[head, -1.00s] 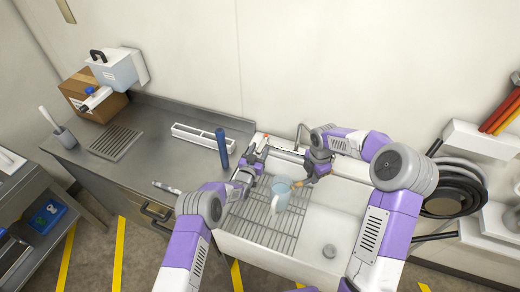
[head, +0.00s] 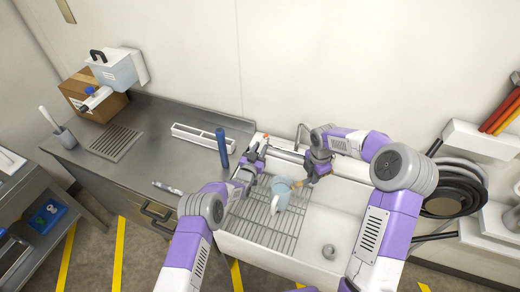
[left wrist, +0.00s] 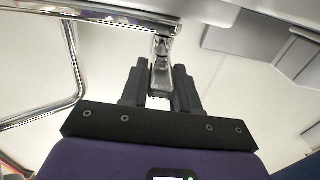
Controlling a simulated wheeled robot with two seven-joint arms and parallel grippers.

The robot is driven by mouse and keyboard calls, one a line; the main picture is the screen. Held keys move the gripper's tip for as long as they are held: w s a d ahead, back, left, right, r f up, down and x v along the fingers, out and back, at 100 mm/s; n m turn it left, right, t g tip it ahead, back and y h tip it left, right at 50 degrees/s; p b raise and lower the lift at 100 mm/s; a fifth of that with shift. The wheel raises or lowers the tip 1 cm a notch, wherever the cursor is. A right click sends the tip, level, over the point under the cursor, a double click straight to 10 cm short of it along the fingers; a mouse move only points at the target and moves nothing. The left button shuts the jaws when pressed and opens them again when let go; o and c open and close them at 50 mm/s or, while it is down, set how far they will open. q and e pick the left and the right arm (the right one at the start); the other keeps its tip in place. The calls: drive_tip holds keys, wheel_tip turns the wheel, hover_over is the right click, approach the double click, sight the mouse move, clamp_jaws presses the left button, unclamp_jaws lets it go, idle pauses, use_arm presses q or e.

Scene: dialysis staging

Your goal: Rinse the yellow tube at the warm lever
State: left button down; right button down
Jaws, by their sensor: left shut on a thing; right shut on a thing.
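A metal tap with a chrome spout (head: 286,154) stands at the back of the white sink. My left gripper (head: 258,163) is at its left side, by a red-marked part (head: 266,139). In the left wrist view my left gripper (left wrist: 160,84) is shut on a short chrome lever (left wrist: 161,70). My right gripper (head: 313,181) is over the sink and shut on a small orange-yellow piece, apparently the yellow tube (head: 299,184). A pale blue, cup-like thing (head: 281,192) adjoins it over the sink rack; whether they are joined I cannot tell.
A wire rack (head: 257,225) covers the sink's left half; the right basin (head: 335,222) is bare with a drain. A blue bottle (head: 222,148) and white tray (head: 195,136) stand on the counter to the left. Black round pans (head: 458,190) hang at the right.

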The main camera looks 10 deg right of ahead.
use_arm(q)
drive_tip(key=shift+a, duration=0.1)
drive_tip(key=shift+w+a+r+m+g+h, duration=0.1)
drive_tip(key=shift+w+a+m+g+h, duration=0.25)
drive_tip(key=shift+m+g+h, duration=0.45)
drive_tip(key=shift+w+a+m+g+h, duration=0.3)
drive_tip(key=shift+m+g+h, duration=0.25)
drive_tip(key=shift+h, duration=0.35)
drive_tip(key=c, duration=0.9)
unclamp_jaws()
wheel_tip(320, 180, up, 10)
drive_tip(key=shift+f, duration=0.1)
